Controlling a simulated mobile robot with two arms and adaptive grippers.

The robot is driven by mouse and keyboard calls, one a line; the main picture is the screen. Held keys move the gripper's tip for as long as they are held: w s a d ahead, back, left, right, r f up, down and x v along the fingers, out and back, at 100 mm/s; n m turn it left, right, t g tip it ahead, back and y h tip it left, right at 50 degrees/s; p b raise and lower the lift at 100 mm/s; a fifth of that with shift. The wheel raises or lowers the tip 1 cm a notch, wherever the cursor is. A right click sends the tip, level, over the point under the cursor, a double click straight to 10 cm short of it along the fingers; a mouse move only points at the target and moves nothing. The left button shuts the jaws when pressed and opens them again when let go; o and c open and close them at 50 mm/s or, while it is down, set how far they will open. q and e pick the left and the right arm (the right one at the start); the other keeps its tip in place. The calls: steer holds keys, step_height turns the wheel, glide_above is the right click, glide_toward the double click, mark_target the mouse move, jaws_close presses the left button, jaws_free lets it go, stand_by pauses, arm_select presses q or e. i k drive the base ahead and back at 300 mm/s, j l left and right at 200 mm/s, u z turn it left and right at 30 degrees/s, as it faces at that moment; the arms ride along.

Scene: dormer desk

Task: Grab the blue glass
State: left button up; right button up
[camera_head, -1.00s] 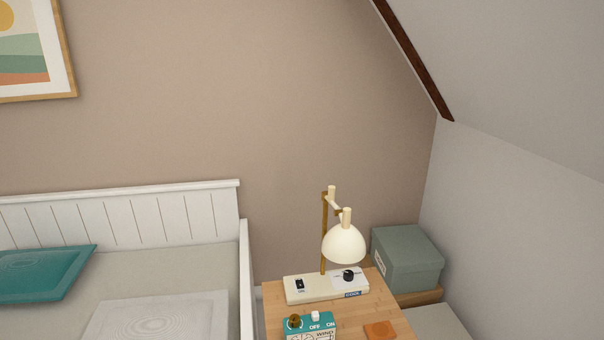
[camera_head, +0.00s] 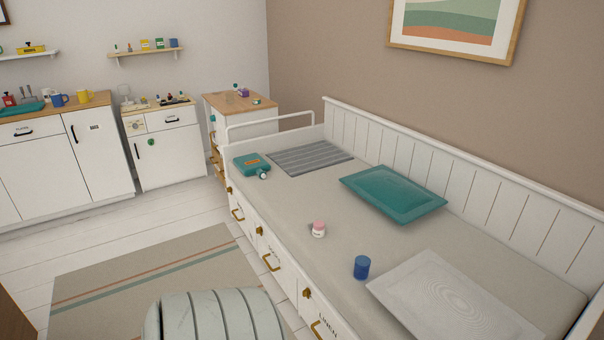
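A blue glass (camera_head: 362,267), a small plain cylinder, stands upright on the bed's mattress in the head view. It is near the bed's front edge, just left of a pale patterned pillow. A small white jar with a pink lid (camera_head: 318,229) stands a little to its left and farther back. Neither of my grippers is in the view.
The bed (camera_head: 290,205) has drawers with brass handles on its front. A teal pillow (camera_head: 393,192), a pale pillow (camera_head: 450,300), a grey folded mat (camera_head: 310,157) and a teal case (camera_head: 251,164) lie on it. White cabinets (camera_head: 60,160) line the back.

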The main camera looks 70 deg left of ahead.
mark_target(362, 263)
steer(key=u, duration=1.65)
steer(key=i+j+z, duration=0.3)
steer(key=i+j, duration=0.2)
steer(key=i+j+z, duration=0.15)
steer(key=j, duration=0.3)
steer(key=i+j+z, duration=0.35)
steer(key=j, duration=0.4)
steer(key=i, duration=0.05)
